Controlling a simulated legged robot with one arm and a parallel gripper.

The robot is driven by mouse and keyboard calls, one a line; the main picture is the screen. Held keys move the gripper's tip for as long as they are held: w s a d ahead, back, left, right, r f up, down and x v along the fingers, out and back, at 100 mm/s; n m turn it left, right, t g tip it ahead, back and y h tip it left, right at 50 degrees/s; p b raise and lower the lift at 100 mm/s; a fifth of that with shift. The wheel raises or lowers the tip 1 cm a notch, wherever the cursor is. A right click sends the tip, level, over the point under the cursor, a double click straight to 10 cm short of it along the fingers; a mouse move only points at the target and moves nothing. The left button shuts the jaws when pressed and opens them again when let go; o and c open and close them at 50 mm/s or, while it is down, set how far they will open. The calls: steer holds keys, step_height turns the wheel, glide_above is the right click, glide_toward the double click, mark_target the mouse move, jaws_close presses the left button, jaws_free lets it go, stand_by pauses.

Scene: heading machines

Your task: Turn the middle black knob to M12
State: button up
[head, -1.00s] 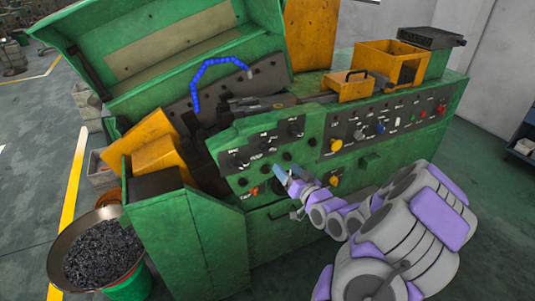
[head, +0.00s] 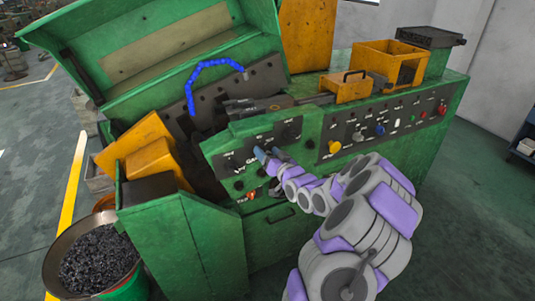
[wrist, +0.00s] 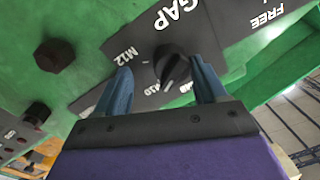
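In the wrist view, a black knob (wrist: 173,66) sits on a dark plate (wrist: 218,22) marked "GAP", with "M12" to the knob's upper left and a partly hidden "M10" below left. Its raised grip slants toward the lower left; I cannot tell exactly which mark it points at. My gripper (wrist: 160,66) is open, with one blue finger on each side of the knob. A gap shows at the left finger; contact is unclear on the right. In the head view, my gripper (head: 267,156) is at the front panel and hides this knob.
Another black knob (head: 292,130) is up and right of my gripper. A yellow knob (head: 334,147) and small switches sit on the right panel (head: 350,130). A drawer handle (head: 281,215) is below. A bowl of dark parts (head: 98,262) stands at left.

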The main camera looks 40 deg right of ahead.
steer(key=shift+w+a+r, duration=0.15)
steer(key=shift+w+a, duration=0.15)
steer(key=shift+a, duration=0.25)
steer(key=shift+a+r, duration=0.15)
steer(key=shift+a, duration=0.25)
steer(key=shift+d, duration=0.6)
steer(key=c, duration=0.5)
steer(key=shift+c, duration=0.6)
steer(key=shift+a, duration=0.25)
steer(key=c, duration=0.3)
steer(key=shift+c, duration=0.6)
